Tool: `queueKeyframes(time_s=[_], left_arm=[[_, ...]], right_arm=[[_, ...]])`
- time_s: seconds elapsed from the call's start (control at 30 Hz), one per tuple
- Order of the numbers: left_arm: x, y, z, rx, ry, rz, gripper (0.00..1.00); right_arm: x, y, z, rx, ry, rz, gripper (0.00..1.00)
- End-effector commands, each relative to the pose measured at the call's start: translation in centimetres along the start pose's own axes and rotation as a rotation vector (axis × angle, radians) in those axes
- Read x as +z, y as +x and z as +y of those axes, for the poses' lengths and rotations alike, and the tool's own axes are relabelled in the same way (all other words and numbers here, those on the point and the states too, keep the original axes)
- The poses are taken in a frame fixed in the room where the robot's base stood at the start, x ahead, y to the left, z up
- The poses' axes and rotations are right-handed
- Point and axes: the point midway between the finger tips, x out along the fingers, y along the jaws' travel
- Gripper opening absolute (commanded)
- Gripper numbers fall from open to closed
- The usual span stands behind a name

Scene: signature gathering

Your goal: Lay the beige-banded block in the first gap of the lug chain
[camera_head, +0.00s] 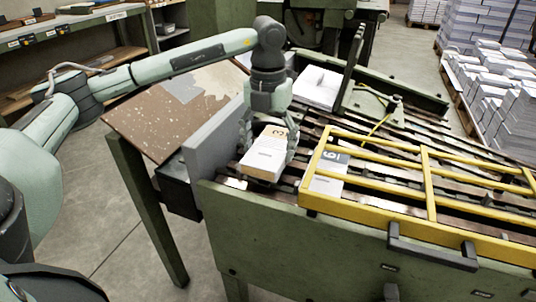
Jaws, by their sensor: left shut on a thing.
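My left gripper (268,138) points down over the near left end of the lug chain (398,153). A second white block with a grey band (328,174) lies on the chain to the right, partly under the yellow frame. My right gripper is not in view.
The yellow guard frame (427,184) with a dark handle covers the chain's right part. A grey upright plate (212,137) stands left of the held block. A brown-topped table (160,122) is at left. White stacks (316,87) sit behind the chain.

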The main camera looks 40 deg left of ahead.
Motion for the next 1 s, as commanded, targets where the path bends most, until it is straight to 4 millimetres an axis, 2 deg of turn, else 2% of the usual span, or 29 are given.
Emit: queueKeyframes(time_s=[0.1,0.17,0.57,0.6,0.77,1.0], left_arm=[[-0.1,1.9,0.1,0.001,0.000,0.004,0.35],[-0.1,2.4,0.0,0.000,0.000,0.001,0.35],[-0.1,2.9,0.0,-0.001,0.000,0.000,0.35],[-0.1,2.9,0.0,0.000,0.000,0.001,0.75],[-0.1,2.9,0.0,0.000,0.000,0.001,0.93],[-0.1,2.9,0.0,0.000,0.000,0.001,0.93]], right_arm=[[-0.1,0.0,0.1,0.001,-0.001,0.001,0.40],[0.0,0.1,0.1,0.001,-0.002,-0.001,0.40],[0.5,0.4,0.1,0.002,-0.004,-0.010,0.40],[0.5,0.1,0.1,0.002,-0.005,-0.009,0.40],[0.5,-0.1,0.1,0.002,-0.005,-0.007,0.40],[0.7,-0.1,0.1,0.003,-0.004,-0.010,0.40]])
